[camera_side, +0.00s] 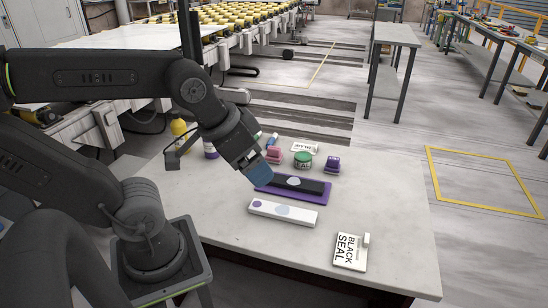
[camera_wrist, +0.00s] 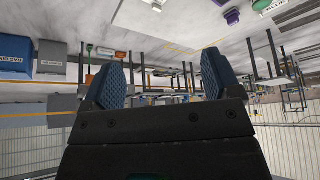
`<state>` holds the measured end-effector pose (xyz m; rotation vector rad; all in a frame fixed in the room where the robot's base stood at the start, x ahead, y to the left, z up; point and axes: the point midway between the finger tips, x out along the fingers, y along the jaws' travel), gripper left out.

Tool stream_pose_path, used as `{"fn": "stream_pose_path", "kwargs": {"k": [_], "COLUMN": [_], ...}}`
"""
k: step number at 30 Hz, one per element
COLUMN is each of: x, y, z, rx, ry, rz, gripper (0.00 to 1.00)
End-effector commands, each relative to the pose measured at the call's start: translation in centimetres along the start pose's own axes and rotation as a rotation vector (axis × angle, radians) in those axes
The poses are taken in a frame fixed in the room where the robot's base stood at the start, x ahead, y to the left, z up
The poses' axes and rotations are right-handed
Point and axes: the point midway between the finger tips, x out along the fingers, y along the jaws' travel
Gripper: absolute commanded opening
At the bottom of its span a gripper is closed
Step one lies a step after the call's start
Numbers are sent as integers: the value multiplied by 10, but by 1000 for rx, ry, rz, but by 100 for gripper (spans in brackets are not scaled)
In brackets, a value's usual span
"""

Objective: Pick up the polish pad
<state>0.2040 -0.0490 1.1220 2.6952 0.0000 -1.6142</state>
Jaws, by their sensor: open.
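No item is clearly labelled as the polish pad. Two small block-shaped items could be it: a pink one (camera_side: 273,154) and a purple one (camera_side: 332,164), both standing on the stone slab (camera_side: 385,215). My gripper (camera_side: 262,172) is in the air above the slab, left of the black bar, with its blue pads angled down to the right. In the wrist view the two blue textured fingers (camera_wrist: 160,80) are wide apart with nothing between them. A purple item (camera_wrist: 232,17) shows near the top of that view.
A black bar (camera_side: 305,185) lies on a purple mat (camera_side: 290,196). A white strip (camera_side: 282,214), a "BLACK SEAL" packet (camera_side: 350,252), a green-lidded tin (camera_side: 303,159) and a yellow bottle (camera_side: 179,131) are also on the slab. The slab's right part is mostly clear.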

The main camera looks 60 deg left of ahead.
Motion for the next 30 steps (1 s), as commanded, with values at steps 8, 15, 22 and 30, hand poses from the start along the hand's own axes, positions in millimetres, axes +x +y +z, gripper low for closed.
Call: {"fn": "stream_pose_path", "kwargs": {"k": [8, 15, 22, 30], "x": [0, 1, 22, 84], "y": [0, -2, -34, -121], "z": [0, -5, -64, -145], "rx": [0, -9, -113, -288], "ry": [0, -2, -23, -47], "rz": [0, -5, -59, -146], "gripper": [100, 100, 100, 100]}}
